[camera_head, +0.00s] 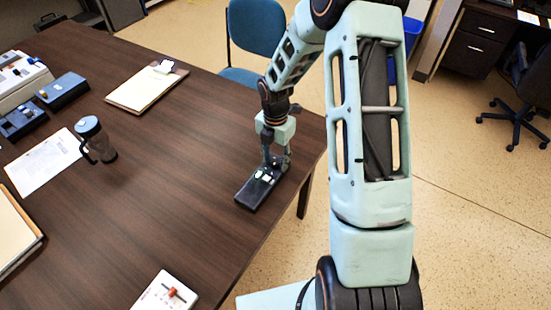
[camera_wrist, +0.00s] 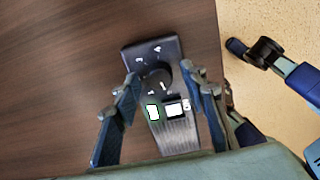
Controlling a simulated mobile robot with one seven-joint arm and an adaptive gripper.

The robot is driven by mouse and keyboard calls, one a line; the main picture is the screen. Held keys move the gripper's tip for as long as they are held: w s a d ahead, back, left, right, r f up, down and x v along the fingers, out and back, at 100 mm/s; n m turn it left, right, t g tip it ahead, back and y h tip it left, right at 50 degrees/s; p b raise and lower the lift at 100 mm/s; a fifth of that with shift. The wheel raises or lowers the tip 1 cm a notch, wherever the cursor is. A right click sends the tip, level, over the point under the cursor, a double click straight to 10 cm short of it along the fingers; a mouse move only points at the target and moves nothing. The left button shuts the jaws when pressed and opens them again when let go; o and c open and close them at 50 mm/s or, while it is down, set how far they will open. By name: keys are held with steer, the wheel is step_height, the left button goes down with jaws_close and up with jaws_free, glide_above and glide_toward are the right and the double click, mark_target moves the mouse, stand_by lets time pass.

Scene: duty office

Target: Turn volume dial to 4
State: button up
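A black box-shaped device (camera_head: 248,196) lies on the table near its right edge. In the wrist view the device (camera_wrist: 172,48) shows a round black dial (camera_wrist: 158,78) with small white marks around it, too small to read surely. Two light labels or windows (camera_wrist: 173,109) sit on its face beside a ribbed area. My gripper (camera_head: 272,161) points down over the device. In the wrist view my gripper (camera_wrist: 161,77) is open, with one finger on each side of the dial. I cannot tell whether the fingers touch it. The dial's setting is unclear.
The dark wooden table (camera_head: 180,180) is clear around the device. A tumbler (camera_head: 97,140), a clipboard (camera_head: 146,90) and a white box with a red switch (camera_head: 168,293) stand well apart. A blue chair (camera_head: 257,28) is behind the table.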

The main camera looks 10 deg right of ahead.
steer(key=shift+c, duration=0.2)
jaws_close()
stand_by(0.3)
